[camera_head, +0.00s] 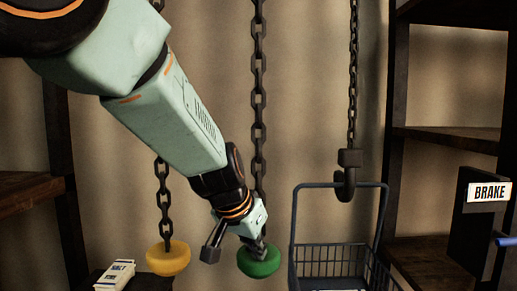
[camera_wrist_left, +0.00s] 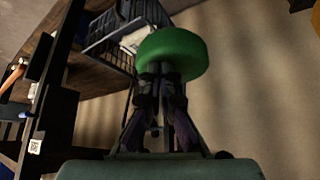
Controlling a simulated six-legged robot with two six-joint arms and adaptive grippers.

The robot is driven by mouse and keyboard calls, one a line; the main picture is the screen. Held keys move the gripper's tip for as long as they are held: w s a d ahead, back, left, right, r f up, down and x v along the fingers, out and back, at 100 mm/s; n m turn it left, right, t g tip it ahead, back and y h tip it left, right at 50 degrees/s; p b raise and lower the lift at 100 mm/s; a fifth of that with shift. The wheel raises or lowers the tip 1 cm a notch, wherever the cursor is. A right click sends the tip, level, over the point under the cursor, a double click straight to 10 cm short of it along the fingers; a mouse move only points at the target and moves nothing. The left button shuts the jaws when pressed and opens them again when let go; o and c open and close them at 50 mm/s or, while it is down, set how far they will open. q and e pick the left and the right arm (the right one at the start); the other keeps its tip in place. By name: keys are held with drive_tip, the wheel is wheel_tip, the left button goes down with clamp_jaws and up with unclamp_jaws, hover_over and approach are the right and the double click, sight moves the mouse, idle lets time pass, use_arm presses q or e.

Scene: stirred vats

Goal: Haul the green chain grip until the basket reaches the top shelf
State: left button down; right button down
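The green chain grip (camera_head: 259,263) is a round knob at the lower end of the middle dark chain (camera_head: 258,95). My left gripper (camera_head: 262,246) reaches it from above; in the left wrist view, the two fingers (camera_wrist_left: 165,73) are drawn close together against the green grip (camera_wrist_left: 172,52). They look shut on it, though the exact contact is partly hidden. The dark wire basket (camera_head: 330,262) hangs by its handle from a hook (camera_head: 346,182) on the right chain, low in the head view; its bottom is cut off. My right gripper is not in view.
A yellow chain grip (camera_head: 168,258) hangs to the left of the green one. Dark shelving (camera_head: 450,138) stands at the right, with a BRAKE panel (camera_head: 489,192) and a blue handle (camera_head: 506,241). A white labelled item (camera_head: 115,275) lies at lower left.

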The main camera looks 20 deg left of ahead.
use_arm(q)
drive_tip(key=shift+s+f+b, duration=0.1)
drive_tip(key=shift+f+b, duration=0.8)
drive_tip(key=shift+f, duration=0.4)
wheel_tip(320, 180, up, 12)
drive_tip(key=p, duration=1)
drive_tip(key=shift+f, duration=0.2)
drive_tip(key=shift+f+b, duration=5.1)
drive_tip(key=shift+f, duration=0.7)
wheel_tip(320, 180, up, 12)
drive_tip(key=p, duration=1)
drive_tip(key=shift+f, duration=0.2)
